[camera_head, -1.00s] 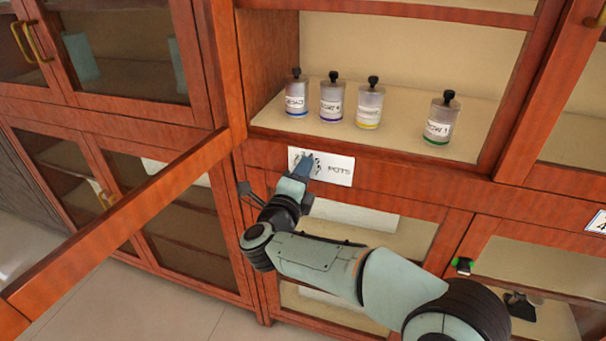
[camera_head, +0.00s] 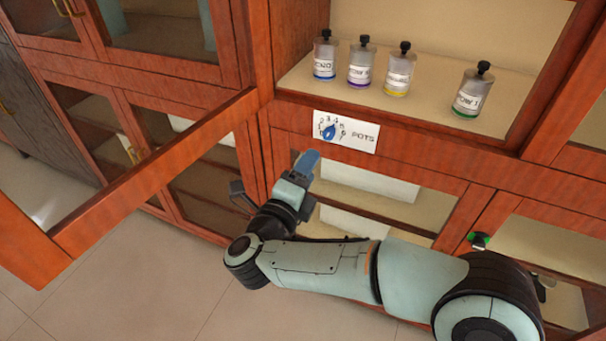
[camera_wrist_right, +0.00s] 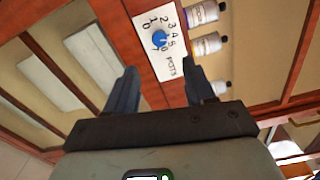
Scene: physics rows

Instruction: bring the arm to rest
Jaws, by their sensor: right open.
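My right gripper (camera_head: 272,178) is in front of the cabinet, below the open shelf, with its fingers apart and nothing between them. In the right wrist view its two fingers (camera_wrist_right: 162,90) stand wide apart, on either side of a white "POTS" label. My right arm (camera_head: 330,270) comes in from the lower right and lies across the lower cabinet doors. My left gripper is in neither view.
A white card marked "POTS" with a blue knob (camera_head: 345,131) is on the rail under the shelf (camera_head: 430,120). Several capped bottles (camera_head: 397,75) stand on the shelf. An open door (camera_head: 150,170) juts out at left. Floor (camera_head: 130,270) is clear at lower left.

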